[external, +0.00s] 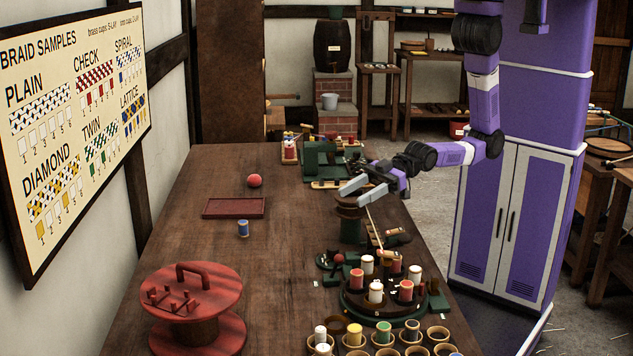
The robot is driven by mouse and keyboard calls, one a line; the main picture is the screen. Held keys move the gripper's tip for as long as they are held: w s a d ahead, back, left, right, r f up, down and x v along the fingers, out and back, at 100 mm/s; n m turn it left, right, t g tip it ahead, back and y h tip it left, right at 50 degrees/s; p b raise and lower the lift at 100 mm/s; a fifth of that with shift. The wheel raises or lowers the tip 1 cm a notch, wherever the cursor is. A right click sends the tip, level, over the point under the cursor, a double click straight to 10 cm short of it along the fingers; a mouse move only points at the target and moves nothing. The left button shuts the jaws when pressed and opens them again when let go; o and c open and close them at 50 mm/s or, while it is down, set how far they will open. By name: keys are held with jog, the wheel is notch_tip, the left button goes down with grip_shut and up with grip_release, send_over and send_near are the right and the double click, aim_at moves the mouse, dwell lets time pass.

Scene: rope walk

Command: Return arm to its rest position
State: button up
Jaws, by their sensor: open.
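My gripper (352,192) is at the end of my purple and black arm, which reaches left from my body over the right part of the bench (290,235). Its two grey fingers are apart, and I see nothing between them. The fingers are above and close to a dark green post-like stand (351,222); I cannot tell whether they touch it. A thin pale stick or cord (374,230) runs down from near the gripper.
A round green stand with spools (376,291) and several cups (411,334) fill the front right. A red reel (196,310), blue spool (243,228), red tray (234,207) and red ball (254,181) sit left. A green machine (325,160) stands behind. The bench's middle is clear.

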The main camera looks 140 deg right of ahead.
jog(key=s+a+n+y+b, duration=0.1)
jog(key=s+a, duration=0.4)
jog(key=s, duration=0.8)
jog(key=s+a+y+b, duration=0.2)
jog(key=s+a, duration=0.3)
jog(key=s, duration=0.9)
jog(key=shift+s+a+r+n+b, duration=0.15)
jog(key=shift+s+r+n+b, duration=0.15)
jog(key=shift+r+n, duration=0.15)
jog(key=shift+c, duration=0.4)
